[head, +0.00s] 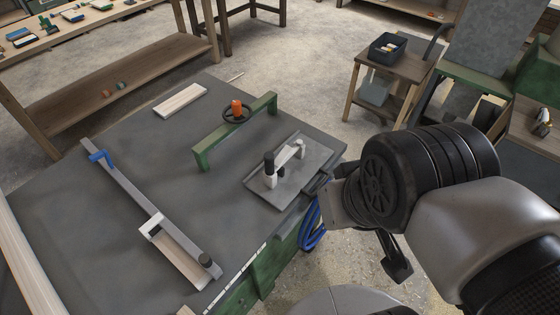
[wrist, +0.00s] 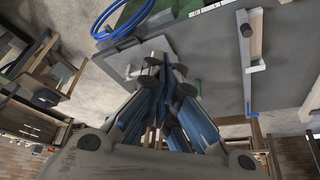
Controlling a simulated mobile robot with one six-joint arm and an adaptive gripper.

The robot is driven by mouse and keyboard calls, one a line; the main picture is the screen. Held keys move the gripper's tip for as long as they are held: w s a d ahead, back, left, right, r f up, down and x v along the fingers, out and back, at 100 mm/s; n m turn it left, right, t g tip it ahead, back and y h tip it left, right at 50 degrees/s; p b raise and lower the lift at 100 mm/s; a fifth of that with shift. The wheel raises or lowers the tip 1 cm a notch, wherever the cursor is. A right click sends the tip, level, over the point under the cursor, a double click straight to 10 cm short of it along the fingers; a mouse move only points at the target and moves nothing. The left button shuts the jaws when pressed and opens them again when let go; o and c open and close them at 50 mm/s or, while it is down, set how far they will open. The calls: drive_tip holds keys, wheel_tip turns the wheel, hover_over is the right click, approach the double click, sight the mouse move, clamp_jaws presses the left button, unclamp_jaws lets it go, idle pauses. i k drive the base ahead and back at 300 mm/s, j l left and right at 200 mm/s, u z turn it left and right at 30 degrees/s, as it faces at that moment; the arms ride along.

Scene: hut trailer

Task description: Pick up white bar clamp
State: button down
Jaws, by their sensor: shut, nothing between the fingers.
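A small white bar clamp (head: 288,158) with a dark handle lies on a grey tray (head: 258,189) near the right edge of the workbench. In the wrist view my gripper (wrist: 166,68) is shut and empty, and its fingers hide much of the tray area. A small white part shows left of the fingers, but I cannot tell if it is the clamp. In the head view my gripper (head: 320,184) is at the tray's right side, apart from the clamp, and partly hidden by my wrist.
A long bar clamp (head: 128,188) with a blue jaw lies on the left of the bench (head: 100,235). A green clamp (head: 208,150) with an orange knob stands behind the tray. A blue hose (head: 312,228) hangs at the bench edge. A side table (head: 408,68) stands behind.

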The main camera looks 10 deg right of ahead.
sight(270, 175)
drive_tip(key=i+l+z, duration=0.15)
drive_tip(key=i, duration=0.25)
drive_tip(key=i+l+z, duration=0.2)
drive_tip(key=i, duration=0.2)
